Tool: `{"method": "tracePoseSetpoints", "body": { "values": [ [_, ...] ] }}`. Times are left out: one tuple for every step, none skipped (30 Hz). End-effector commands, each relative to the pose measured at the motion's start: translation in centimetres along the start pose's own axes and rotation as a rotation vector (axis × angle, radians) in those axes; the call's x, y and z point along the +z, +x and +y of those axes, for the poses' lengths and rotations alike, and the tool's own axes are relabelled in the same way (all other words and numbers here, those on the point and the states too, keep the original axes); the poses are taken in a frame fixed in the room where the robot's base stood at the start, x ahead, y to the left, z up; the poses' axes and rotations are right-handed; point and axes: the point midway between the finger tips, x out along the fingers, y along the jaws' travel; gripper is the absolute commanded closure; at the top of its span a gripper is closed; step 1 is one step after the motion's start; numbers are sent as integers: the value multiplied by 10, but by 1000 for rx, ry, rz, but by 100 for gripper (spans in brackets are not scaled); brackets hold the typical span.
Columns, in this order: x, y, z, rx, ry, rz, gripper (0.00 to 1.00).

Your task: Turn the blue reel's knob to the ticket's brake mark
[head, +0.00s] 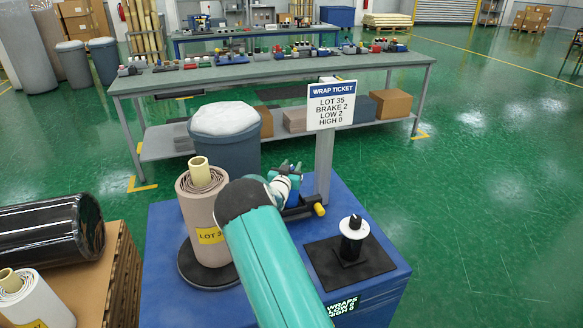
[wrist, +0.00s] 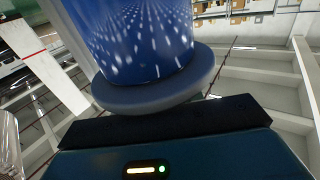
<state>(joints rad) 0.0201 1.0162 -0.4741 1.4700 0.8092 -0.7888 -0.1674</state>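The wrap ticket (head: 331,105) reads LOT 35, BRAKE 2, LOW 2, HIGH 0. A glossy blue cylinder with a rounded blue-grey flange, which looks like the blue reel (wrist: 130,40), fills the upper middle of the wrist view, very close. I cannot make out its knob or brake marks. In the head view I cannot pick the reel out; my arm may cover it. My gripper (head: 290,170) is beside the ticket post, above the blue stand. Its dark fingertips are small there, and their opening is unclear.
A wrapped roll (head: 205,221) with a yellow lot label stands on a black turntable (head: 190,268) left of my arm. A yellow-ended dark part (head: 320,209) sits by the post. A black-and-white spindle (head: 354,238) stands on a dark plate at right. A bin (head: 228,151) stands behind.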

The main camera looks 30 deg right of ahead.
Motion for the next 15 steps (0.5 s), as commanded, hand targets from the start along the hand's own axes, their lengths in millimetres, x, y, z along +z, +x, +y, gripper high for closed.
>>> {"method": "tracePoseSetpoints", "body": {
  "values": [
    [0,0,0,0,0,0,74],
    [0,0,0,0,0,0,80],
    [0,0,0,0,0,0,88],
    [0,0,0,0,0,0,89],
    [0,0,0,0,0,0,89],
    [0,0,0,-1,0,0,89],
    [0,0,0,-2,0,0,89],
    [0,0,0,-6,1,1,89],
    [0,0,0,-14,0,2,89],
    [-1,0,1,-21,0,2,89],
    [-1,1,1,-31,-1,3,89],
    [-1,1,1,-45,-1,4,89],
    [-1,1,1,-56,-1,4,89],
    [-1,1,1,-69,-1,4,89],
    [-1,1,0,-84,-1,3,89]
  ]
}}
